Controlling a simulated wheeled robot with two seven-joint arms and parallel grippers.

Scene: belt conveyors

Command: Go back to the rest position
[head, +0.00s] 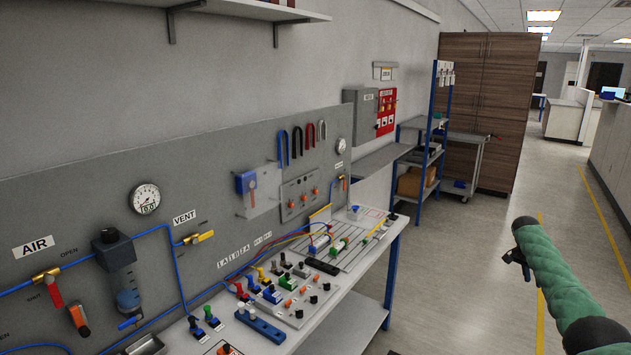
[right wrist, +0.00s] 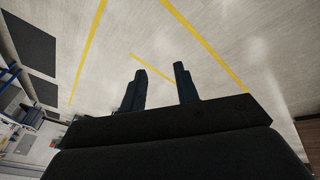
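My right gripper (head: 517,259) is at the right of the head view, at the end of my green-sleeved arm, over the open floor and well clear of the bench. In the right wrist view its two dark fingers (right wrist: 160,88) stand apart with only floor between them. It is open and empty. My left gripper is not in view.
A workbench (head: 345,318) with valves, hoses and switches runs along the left wall under a grey panel (head: 90,195). Blue-framed shelves (head: 418,160), a cart (head: 462,165) and a brown cabinet (head: 490,90) stand farther back. The floor (head: 470,270) at the right is clear, with yellow lines.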

